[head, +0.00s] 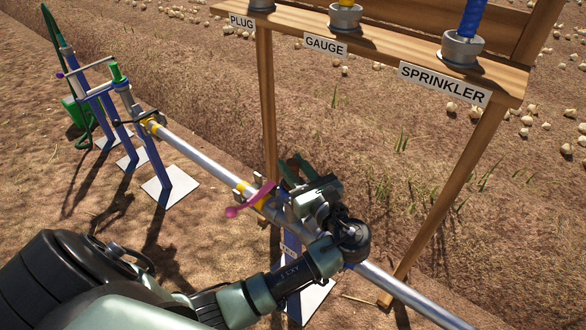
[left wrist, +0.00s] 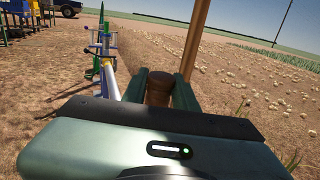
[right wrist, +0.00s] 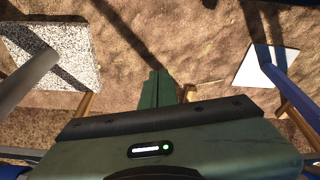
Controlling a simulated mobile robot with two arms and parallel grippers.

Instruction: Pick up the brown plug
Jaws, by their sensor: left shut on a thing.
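The brown plug (left wrist: 159,88) shows in the left wrist view as a short rounded brown piece between the two green fingers of my left gripper (left wrist: 160,80). The fingers touch it on both sides. My right gripper (right wrist: 155,90) shows only in the right wrist view. Its green fingers are together with nothing visible between them, above bare soil.
A wooden rack with PLUG (head: 242,21), GAUGE (head: 325,46) and SPRINKLER (head: 444,84) labels stands behind the pipe; its legs are close to my left gripper. Blue stands (head: 172,170) hold the pipe. A pale speckled slab (right wrist: 50,55) and a white plate (right wrist: 266,64) lie below my right gripper.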

